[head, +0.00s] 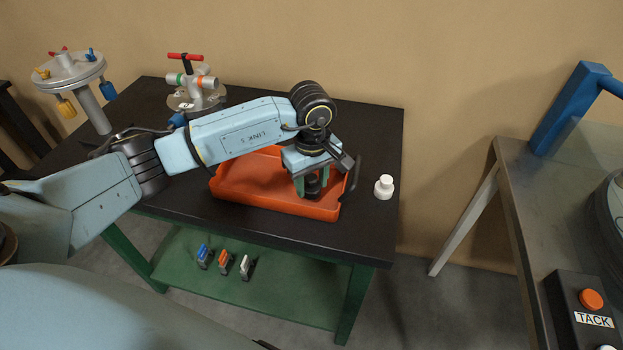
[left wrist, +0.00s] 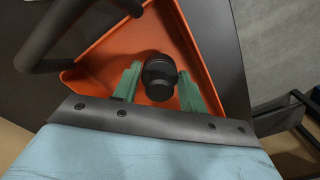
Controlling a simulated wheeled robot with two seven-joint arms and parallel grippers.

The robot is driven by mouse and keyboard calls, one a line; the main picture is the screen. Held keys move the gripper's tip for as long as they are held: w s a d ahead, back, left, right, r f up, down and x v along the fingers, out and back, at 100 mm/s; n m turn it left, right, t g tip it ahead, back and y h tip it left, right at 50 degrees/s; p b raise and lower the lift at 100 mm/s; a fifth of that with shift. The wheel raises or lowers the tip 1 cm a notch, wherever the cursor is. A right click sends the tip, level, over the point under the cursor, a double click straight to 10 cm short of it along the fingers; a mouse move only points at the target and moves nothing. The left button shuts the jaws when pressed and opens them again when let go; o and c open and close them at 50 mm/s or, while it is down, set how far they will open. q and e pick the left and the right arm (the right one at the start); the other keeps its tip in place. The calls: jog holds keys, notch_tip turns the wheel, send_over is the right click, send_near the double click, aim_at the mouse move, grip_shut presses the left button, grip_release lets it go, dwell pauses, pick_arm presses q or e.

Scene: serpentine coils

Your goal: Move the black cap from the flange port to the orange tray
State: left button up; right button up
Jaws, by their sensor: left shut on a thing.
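The orange tray (head: 272,203) sits on the black tabletop, and its corner fills much of the left wrist view (left wrist: 105,62). My left gripper (head: 311,183) points down over the tray's right end. Its green fingers (left wrist: 158,88) are shut on the black cap (left wrist: 160,72), which also shows dark between them in the head view (head: 313,186). The cap is over or inside the tray's right corner; I cannot tell whether it touches the tray floor. I cannot make out for sure which fixture is the flange port. My right gripper is not in view.
A small white bottle (head: 384,187) stands right of the tray. A valve fixture with a red handle (head: 194,88) and a round stand with coloured tags (head: 75,75) are at the back left. Clips (head: 225,262) lie on the green lower shelf. A metal table (head: 530,190) stands at the right.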

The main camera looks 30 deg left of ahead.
pick_arm(q)
jog(key=o, duration=1.1)
jog(key=shift+o, duration=0.2)
